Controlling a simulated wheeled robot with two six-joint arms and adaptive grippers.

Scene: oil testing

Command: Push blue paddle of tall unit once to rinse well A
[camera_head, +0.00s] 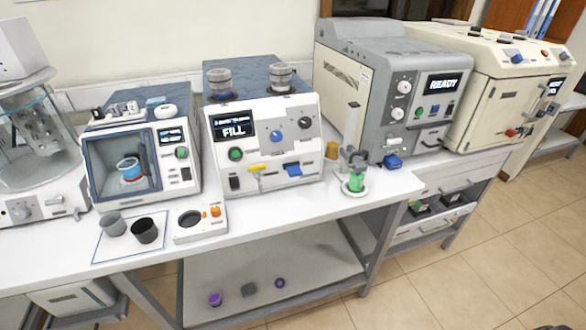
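The tall unit (225,165) is a white box with a blue-grey top, standing on the bench in the middle of the head view. Its screen (234,128) reads "FILL" under a smaller line that I cannot read surely. The blue paddle (293,170) sticks out low on the right of its front. A yellow paddle (257,169) is to the left of it. Neither of my grippers is in view.
A glass-fronted unit (140,150) stands left of the tall unit, and a large grey machine (390,90) reading "READY" stands right. Two cups (145,231) (112,224), a small white device (199,221) and a green item (356,182) sit near the bench front.

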